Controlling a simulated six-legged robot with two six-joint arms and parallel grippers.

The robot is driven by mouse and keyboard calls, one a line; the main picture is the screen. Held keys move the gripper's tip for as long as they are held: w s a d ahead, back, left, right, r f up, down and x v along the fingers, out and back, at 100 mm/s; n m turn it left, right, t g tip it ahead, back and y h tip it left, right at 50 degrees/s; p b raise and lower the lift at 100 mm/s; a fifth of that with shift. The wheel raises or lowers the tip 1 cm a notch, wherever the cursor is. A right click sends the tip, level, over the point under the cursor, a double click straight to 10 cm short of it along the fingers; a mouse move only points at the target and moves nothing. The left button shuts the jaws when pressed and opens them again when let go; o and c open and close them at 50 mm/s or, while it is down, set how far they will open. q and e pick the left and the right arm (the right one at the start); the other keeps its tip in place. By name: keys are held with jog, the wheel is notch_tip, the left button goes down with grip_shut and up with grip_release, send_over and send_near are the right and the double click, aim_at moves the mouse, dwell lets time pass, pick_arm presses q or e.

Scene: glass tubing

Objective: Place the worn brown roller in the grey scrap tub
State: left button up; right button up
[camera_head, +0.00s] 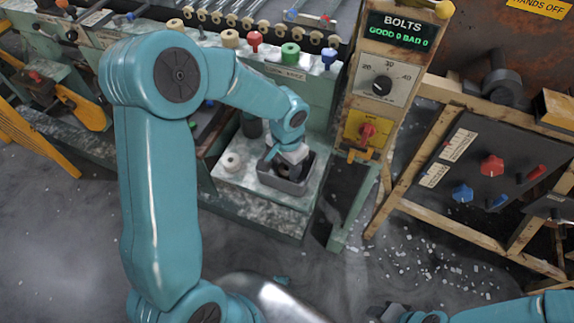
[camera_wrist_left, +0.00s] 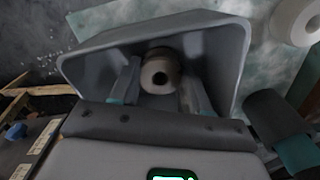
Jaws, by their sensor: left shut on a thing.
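The grey scrap tub (camera_head: 292,186) stands on the low green ledge of the machine, and it fills the upper part of the left wrist view (camera_wrist_left: 222,58). My left gripper (camera_head: 290,158) reaches down into the tub. In the left wrist view its fingers (camera_wrist_left: 160,84) stand on either side of the worn brown roller (camera_wrist_left: 160,75), shut on it. The roller is within the tub's walls, its round end with a dark hole facing the camera. I cannot tell whether it touches the tub floor. My right gripper (camera_head: 394,313) is at the bottom edge; its jaws are unclear.
A pale roller (camera_head: 232,162) stands on the ledge left of the tub, also in the left wrist view (camera_wrist_left: 294,20). A dark cylinder (camera_head: 251,126) stands behind it. The post with the dial (camera_head: 381,86) rises at right. Coloured knobs line the machine's rail above.

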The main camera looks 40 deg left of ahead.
pick_arm(q)
jog(key=shift+s, duration=0.1)
jog(key=o, duration=1)
jog(key=shift+f, duration=0.1)
jog(key=shift+o, duration=0.2)
jog(key=shift+r, duration=0.35)
notch_tip(320, 180, up, 12)
jog(key=p, duration=0.1)
jog(key=shift+f+p, duration=0.15)
jog(key=shift+p, duration=0.25)
